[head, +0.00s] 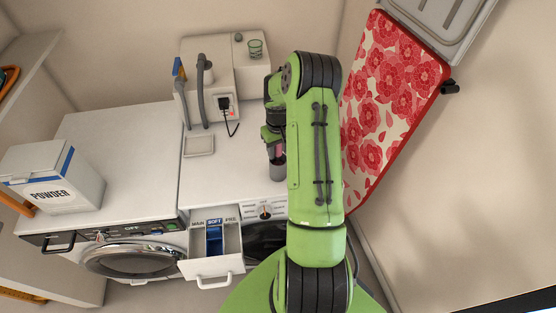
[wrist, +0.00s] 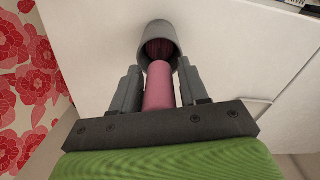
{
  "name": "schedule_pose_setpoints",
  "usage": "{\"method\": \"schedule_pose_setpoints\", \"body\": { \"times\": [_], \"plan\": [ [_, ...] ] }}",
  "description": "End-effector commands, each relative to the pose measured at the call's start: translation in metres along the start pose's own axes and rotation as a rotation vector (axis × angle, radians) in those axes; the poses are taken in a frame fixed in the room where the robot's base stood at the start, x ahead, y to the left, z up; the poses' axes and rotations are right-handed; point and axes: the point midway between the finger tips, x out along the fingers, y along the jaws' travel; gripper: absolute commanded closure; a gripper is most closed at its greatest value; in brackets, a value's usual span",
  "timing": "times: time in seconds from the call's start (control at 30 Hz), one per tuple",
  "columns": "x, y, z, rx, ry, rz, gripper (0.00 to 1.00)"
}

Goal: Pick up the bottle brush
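The bottle brush (wrist: 159,88) shows a pink handle and dark bristles, which sit in the mouth of a grey cup (wrist: 149,31). In the head view the cup (head: 277,171) stands on the white top near its front edge, beside my arm. My gripper (wrist: 158,88) has one finger on each side of the pink handle, with narrow gaps visible near the fingertips. It looks open around the handle. In the head view my gripper (head: 273,142) is above the cup, and my green arm partly hides it. The lower bristles are hidden inside the cup.
A white drawer (head: 212,262) stands pulled out at the front. A machine with hoses (head: 215,75) and a shallow tray (head: 199,145) are behind. A powder box (head: 52,177) stands left. A red floral board (head: 385,95) leans at the right wall.

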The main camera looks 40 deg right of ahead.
Motion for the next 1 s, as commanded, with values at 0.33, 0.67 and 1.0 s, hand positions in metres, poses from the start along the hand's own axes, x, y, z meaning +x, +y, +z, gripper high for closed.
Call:
{"method": "schedule_pose_setpoints", "body": {
  "times": [0.33,0.67,1.0],
  "plan": [
    [0.000,0.000,0.000,0.000,0.000,0.000,1.00],
    [-0.014,0.000,-0.001,0.000,0.003,0.002,1.00],
    [-0.098,0.000,-0.001,0.000,0.006,0.003,1.00]
  ]
}}
